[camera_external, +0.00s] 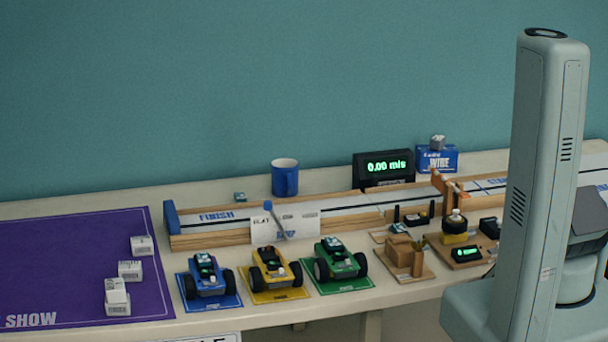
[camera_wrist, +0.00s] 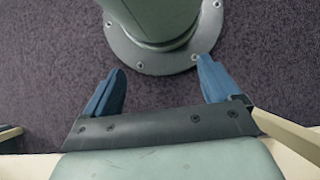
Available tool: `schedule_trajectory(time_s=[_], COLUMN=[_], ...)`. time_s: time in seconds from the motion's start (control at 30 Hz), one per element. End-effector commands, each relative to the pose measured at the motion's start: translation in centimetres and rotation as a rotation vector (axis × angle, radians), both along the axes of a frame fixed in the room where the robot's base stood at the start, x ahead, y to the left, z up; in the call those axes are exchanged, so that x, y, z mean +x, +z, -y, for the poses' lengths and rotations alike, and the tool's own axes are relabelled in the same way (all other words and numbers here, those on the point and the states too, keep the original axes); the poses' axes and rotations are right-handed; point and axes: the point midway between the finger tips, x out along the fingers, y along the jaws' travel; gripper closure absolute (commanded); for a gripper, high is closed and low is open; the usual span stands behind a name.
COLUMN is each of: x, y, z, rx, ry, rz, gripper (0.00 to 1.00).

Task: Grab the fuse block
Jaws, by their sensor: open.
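No object is clearly labelled as the fuse block. A small dark block with a teal top (camera_external: 239,197) lies alone on the table behind the track, left of the blue mug; it may be the fuse block, but it is too small to be sure. Similar teal-topped parts sit on the blue car (camera_external: 206,278) and the green car (camera_external: 340,262). My gripper (camera_wrist: 160,66) shows in the wrist view with its two blue fingers wide apart and nothing between them. It is over the dark floor by my base, and it is outside the external view.
A wooden track (camera_external: 210,240) runs along the table. The yellow car (camera_external: 275,270) stands between the other two. Small white boxes stand on a purple mat (camera_external: 70,260) at left. A blue mug (camera_external: 285,180), a timer display (camera_external: 385,168) and wooden gadgets (camera_external: 404,262) stand farther right.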

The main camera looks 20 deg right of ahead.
Motion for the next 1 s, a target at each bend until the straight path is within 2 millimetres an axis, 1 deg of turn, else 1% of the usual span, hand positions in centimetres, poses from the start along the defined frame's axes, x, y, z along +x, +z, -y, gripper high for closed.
schedule_trajectory(time_s=[0.07, 0.2, 0.3, 0.53, 0.63, 0.77, 0.9, 1.0], x=[0.0, 0.0, 0.0, 0.1, 0.7, 2.3, 4.3, 5.5], y=[0.0, 0.0, 0.0, -0.1, -0.8, -2.7, -5.2, -6.8], z=[0.0, 0.0, 0.0, 0.1, 0.6, 2.3, 5.2, 7.2], rx=[0.0, 0.0, 0.0, -0.002, -0.022, -0.093, -0.202, -0.275], ry=[0.0, 0.0, 0.0, -0.003, -0.035, -0.142, -0.305, -0.415], rz=[0.0, 0.001, 0.001, 0.001, 0.002, 0.005, 0.006, 0.006], gripper=[0.17, 0.3, 0.38, 0.38, 0.38, 0.38, 0.38, 0.38])
